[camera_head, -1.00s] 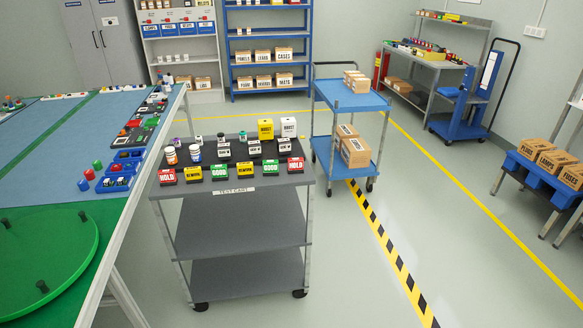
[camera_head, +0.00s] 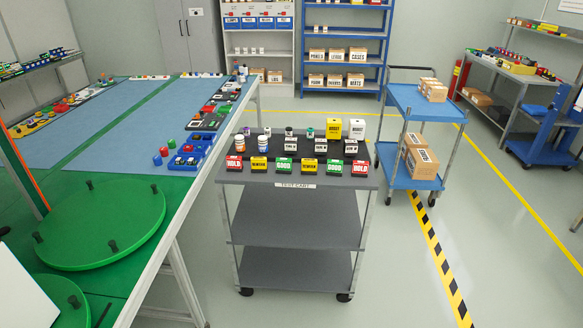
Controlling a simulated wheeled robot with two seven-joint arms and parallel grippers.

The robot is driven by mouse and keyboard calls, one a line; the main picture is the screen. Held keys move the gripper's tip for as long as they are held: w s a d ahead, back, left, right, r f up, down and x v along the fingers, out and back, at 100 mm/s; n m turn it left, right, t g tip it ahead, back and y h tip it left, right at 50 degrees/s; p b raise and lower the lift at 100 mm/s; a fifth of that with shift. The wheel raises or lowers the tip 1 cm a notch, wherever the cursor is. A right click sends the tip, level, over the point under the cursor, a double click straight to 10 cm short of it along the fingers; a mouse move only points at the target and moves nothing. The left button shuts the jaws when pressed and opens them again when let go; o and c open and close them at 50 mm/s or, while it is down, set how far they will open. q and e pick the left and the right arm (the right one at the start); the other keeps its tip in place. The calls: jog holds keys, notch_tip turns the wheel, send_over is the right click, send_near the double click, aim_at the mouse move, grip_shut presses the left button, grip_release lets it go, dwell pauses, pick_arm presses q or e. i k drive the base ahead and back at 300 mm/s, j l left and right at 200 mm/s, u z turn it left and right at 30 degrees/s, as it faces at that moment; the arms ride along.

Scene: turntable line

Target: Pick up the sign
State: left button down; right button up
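A row of small block signs stands along the front of the grey test cart (camera_head: 200,176). From left to right they are a red HOLD sign (camera_head: 234,164), a yellow sign (camera_head: 259,164), a green GOOD sign (camera_head: 284,165), another yellow sign (camera_head: 308,167), another green GOOD sign (camera_head: 334,168) and another red HOLD sign (camera_head: 360,169). The lettering on the yellow signs is too small to read surely. All rest upright on the cart's top, and none is held. Neither of my grippers is in view.
Behind the signs stand bottles, small labelled blocks, a yellow box (camera_head: 334,128) and a white box (camera_head: 356,128). Left of the cart is a long table with a green turntable (camera_head: 100,225) and a blue tray (camera_head: 197,153). A blue trolley (camera_head: 415,101) stands behind right. Floor right of the cart is clear.

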aim_at(283, 166)
jog(key=i+z, duration=0.4)
jog(key=i, duration=0.85)
